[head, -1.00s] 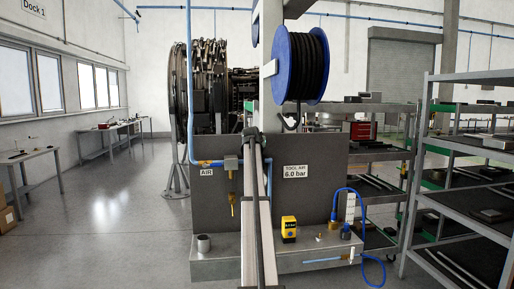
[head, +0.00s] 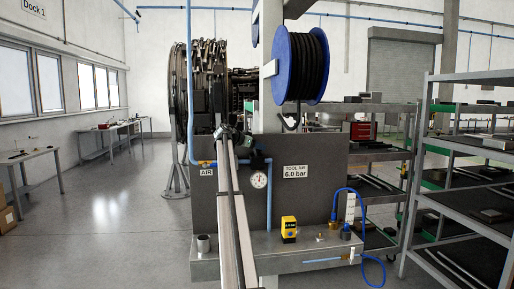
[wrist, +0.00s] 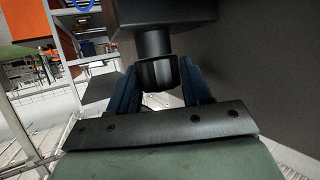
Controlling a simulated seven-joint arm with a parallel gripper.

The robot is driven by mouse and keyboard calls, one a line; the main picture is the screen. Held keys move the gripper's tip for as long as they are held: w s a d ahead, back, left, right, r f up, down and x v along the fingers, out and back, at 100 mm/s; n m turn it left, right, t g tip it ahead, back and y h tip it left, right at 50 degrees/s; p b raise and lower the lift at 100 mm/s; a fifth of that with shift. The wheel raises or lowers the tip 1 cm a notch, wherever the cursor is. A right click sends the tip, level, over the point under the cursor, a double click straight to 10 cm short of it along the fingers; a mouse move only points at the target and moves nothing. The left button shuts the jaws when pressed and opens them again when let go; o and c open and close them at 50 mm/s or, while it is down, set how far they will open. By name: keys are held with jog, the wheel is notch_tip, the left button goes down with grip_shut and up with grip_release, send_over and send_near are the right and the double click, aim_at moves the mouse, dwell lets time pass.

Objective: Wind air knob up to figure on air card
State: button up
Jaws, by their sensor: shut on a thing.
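The air card (head: 296,171) on the grey panel reads "TOOL AIR 6.0 bar". A round white gauge (head: 259,180) hangs left of it; its needle is too small to read. In the wrist view a black round knob (wrist: 158,73) sits under a dark block (wrist: 160,20). My gripper (wrist: 160,84) is shut on this knob, with one blue finger on each side. In the head view my arm crosses in front of the panel, and the knob and fingertips cannot be made out there.
The panel (head: 320,205) rises behind a grey ledge (head: 290,245). On the ledge stand a yellow device (head: 289,229), a grey cup (head: 203,243) and brass fittings with a blue hose (head: 375,260). A blue hose reel (head: 300,68) hangs above. Shelving (head: 465,180) is at right.

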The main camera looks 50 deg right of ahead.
jog(key=shift+m+g+y, duration=0.3)
jog(key=shift+m+g, duration=0.2)
jog(key=o, duration=1)
jog(key=shift+c, duration=0.2)
